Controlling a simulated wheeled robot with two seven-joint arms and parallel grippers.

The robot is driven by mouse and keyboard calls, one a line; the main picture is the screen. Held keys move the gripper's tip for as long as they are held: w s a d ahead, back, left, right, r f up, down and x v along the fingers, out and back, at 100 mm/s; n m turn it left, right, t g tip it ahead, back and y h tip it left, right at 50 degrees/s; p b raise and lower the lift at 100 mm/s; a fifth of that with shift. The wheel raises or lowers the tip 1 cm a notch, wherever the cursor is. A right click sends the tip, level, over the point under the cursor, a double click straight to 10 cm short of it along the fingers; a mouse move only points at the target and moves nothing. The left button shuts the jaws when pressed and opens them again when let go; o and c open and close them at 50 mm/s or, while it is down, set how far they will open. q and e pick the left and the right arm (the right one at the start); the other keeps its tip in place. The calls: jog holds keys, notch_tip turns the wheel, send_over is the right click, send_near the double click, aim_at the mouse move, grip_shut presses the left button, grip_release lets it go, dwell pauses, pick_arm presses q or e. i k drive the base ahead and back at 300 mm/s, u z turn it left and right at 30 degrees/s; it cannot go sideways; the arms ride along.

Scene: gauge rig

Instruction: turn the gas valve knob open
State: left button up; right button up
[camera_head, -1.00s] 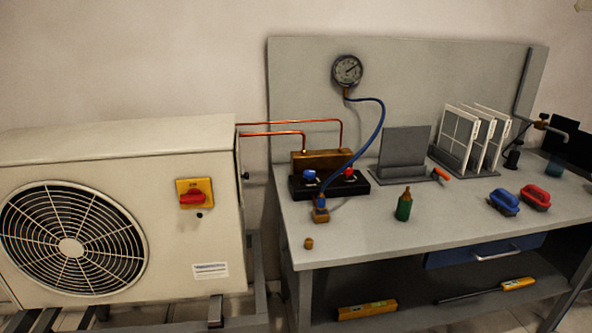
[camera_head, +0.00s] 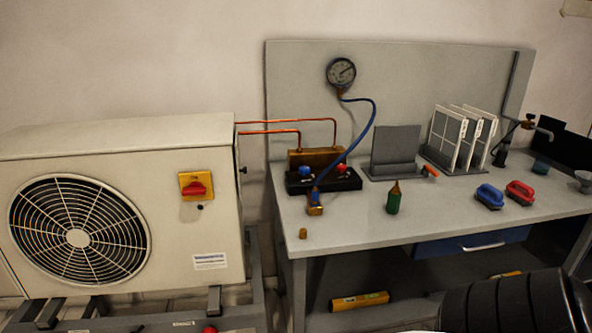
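A dark manifold block (camera_head: 323,183) stands on the bench, with a blue knob (camera_head: 305,171) and a red knob (camera_head: 342,169) on it. I cannot tell which of them, if either, is the gas valve knob. A blue hose (camera_head: 374,115) runs from the round pressure gauge (camera_head: 341,72) on the back panel to a brass fitting (camera_head: 315,205) in front of the block. Copper pipes (camera_head: 270,132) join the brass bar (camera_head: 318,157) to the outdoor unit. Neither gripper is in view. A dark ribbed part, probably my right arm, fills the lower right corner.
The fan unit (camera_head: 120,150) with a red rotary switch (camera_head: 195,188) stands left of the bench (camera_head: 375,225). A small brass cap (camera_head: 303,233), green bottle (camera_head: 393,198), grey stand (camera_head: 395,150), filter rack (camera_head: 450,160) and blue and red brushes (camera_head: 489,196) occupy the top.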

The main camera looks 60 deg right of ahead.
aim_at(305, 170)
jog(key=k, duration=0.4)
jog(key=z, duration=0.95)
